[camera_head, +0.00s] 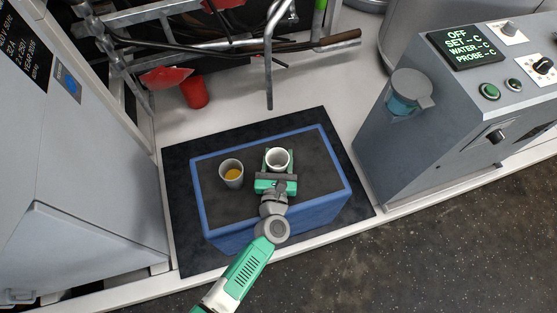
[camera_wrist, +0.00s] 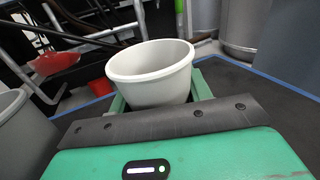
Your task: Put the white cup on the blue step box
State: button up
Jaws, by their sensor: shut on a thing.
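The white cup (camera_head: 278,160) is at the right of the dark top of the blue step box (camera_head: 281,224). My gripper (camera_head: 277,164) is shut on the white cup, with a green finger at either side of it. In the wrist view the white cup (camera_wrist: 152,72) is upright and its rim faces up. I cannot tell whether its base touches the box top, because my gripper (camera_wrist: 156,95) hides it.
A grey cup (camera_head: 231,173) with orange-yellow content stands on the box, left of the white cup. A red cup (camera_head: 195,92) is behind the box. A hooked metal pipe (camera_head: 269,75) hangs just behind it. The grey control machine (camera_head: 440,125) is at right.

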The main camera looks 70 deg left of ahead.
jog(key=shift+r, duration=0.1)
jog(key=o, duration=0.9)
jog(key=shift+o, duration=0.2)
jog(key=shift+r+p, duration=0.2)
jog(key=shift+p, duration=0.15)
jog(key=p+v, duration=0.3)
jog(key=v, duration=0.8)
jog(key=shift+w+f, duration=0.15)
jog(key=shift+s+d+f, duration=0.1)
jog(key=shift+s+d, duration=0.15)
jog(key=shift+d, duration=0.3)
